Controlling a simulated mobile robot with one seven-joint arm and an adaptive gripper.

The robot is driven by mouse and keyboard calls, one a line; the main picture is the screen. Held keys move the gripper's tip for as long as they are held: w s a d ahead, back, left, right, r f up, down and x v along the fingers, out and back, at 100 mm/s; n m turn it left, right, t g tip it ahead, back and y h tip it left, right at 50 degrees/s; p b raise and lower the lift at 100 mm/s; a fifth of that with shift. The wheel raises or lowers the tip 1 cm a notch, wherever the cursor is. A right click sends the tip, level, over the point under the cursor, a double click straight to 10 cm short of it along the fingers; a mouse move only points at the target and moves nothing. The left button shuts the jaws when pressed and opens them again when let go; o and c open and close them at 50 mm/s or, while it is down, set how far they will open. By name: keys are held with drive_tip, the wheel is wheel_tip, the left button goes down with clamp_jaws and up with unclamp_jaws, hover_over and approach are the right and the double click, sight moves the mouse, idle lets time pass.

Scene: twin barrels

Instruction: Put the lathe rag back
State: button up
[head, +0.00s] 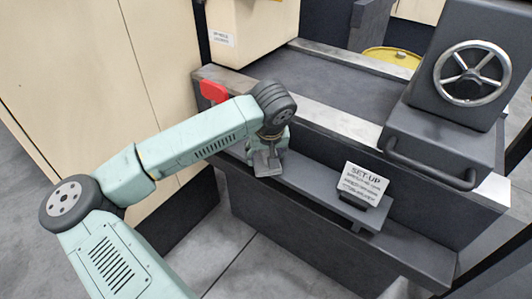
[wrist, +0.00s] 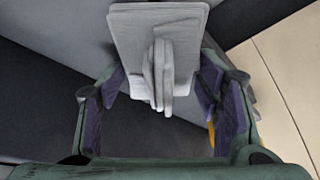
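A light grey cloth-like piece, which looks like the lathe rag (wrist: 157,30), shows in the wrist view as a flat square with upright folds in its middle. In the head view it is a small grey patch (head: 267,163) at the left end of the machine's front ledge (head: 305,180). My gripper (wrist: 162,72) is over it with its two fingers spread, one on each side of the folds. A gap shows between the folds and the fingers. I cannot tell whether the fingertips touch the rag's edges.
A SET-UP card (head: 362,188) stands on the ledge to the right. A red piece (head: 213,90) sits at the machine's left corner, close to my arm. A handwheel (head: 472,73) and bar handle (head: 430,172) are at right. A beige cabinet (head: 110,70) stands left.

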drive_tip(key=o, duration=0.4)
drive_tip(key=shift+r, duration=0.1)
drive_tip(key=shift+r+p, duration=0.2)
drive_tip(key=shift+p, duration=0.15)
drive_tip(key=b+v, duration=0.2)
drive_tip(key=v, duration=0.9)
drive_tip(key=shift+s+r, duration=0.15)
drive_tip(key=shift+r, duration=0.2)
